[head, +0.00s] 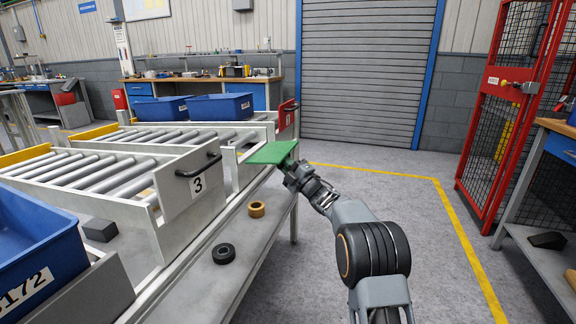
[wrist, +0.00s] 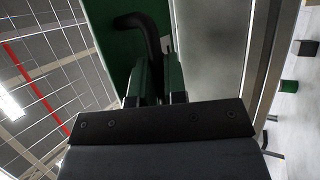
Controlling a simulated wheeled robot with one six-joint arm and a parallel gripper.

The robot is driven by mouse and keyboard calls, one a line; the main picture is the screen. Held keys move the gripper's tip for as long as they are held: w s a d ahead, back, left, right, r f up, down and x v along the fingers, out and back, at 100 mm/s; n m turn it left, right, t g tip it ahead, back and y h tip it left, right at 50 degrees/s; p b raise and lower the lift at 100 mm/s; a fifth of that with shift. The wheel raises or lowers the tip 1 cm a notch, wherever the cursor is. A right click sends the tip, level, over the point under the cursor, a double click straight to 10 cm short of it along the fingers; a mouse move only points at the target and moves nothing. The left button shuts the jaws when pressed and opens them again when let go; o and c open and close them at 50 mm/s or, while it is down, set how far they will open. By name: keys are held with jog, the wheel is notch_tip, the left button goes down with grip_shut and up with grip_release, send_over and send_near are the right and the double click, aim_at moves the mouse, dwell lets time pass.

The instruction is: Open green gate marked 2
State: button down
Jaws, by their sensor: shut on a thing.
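My gripper (head: 293,168) is at the gate's right edge. In the wrist view my gripper (wrist: 160,70) is shut on the black handle, which passes down between the fingers.
A grey gate marked 3 (head: 185,185) closes the nearer lane, and a red gate (head: 288,115) stands at the farther one. Blue bins (head: 222,106) sit on the rollers. A black ring (head: 224,253) and tan ring (head: 256,209) lie on the lower shelf.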

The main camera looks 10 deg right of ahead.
jog(key=shift+a+r, duration=0.25)
jog(key=shift+a, duration=0.05)
jog(key=c, duration=1.6)
grip_release()
jog(key=shift+o, duration=0.8)
jog(key=shift+a+y, duration=0.2)
jog(key=shift+y, duration=0.1)
jog(key=shift+o, duration=1.3)
jog(key=shift+d+f, duration=0.1)
jog(key=shift+d, duration=0.35)
jog(key=p+v, duration=0.2)
jog(key=v, duration=1.1)
jog(key=shift+s+d, duration=0.25)
jog(key=shift+s, duration=0.1)
